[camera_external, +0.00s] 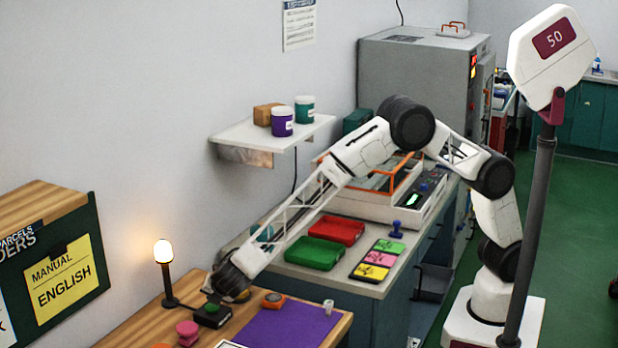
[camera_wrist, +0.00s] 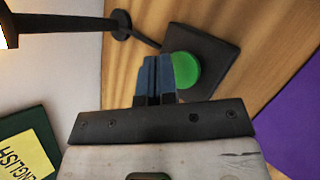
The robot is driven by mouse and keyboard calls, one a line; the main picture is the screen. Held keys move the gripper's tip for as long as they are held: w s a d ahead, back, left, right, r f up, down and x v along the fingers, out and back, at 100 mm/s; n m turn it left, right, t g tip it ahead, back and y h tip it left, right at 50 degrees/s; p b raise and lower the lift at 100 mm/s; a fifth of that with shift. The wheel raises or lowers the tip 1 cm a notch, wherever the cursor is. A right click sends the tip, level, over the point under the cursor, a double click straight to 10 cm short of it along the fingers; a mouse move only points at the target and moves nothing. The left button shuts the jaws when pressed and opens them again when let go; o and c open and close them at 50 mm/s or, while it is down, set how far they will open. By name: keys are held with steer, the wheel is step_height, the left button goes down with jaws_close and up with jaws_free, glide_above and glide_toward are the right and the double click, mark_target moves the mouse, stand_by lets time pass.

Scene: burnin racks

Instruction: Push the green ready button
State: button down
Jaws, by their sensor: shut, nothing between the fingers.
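The green button (camera_wrist: 187,72) is a round green disc on a square black base (camera_wrist: 221,55) in the wrist view. In the external view the black base (camera_external: 212,317) stands on the wooden table, and only a little green (camera_external: 211,308) shows on its top. My gripper (camera_wrist: 157,60) is shut and empty, with its dark blue fingertips together. In the wrist view the fingertips overlap the left edge of the green disc. In the external view my gripper (camera_external: 217,297) is low, just above the base. I cannot tell whether the fingers touch the button.
A lit lamp (camera_external: 166,270) stands behind the button base, near the wall. An orange button box (camera_external: 273,299) is to the right and a pink knob (camera_external: 187,330) to the left. A purple mat (camera_external: 285,325) lies at the right. A side bench holds green (camera_external: 314,253) and red (camera_external: 336,231) trays.

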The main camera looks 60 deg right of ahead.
mark_target(214, 306)
steer(key=shift+r, duration=0.15)
steer(key=shift+r, duration=2.8)
steer(key=shift+r, duration=0.1)
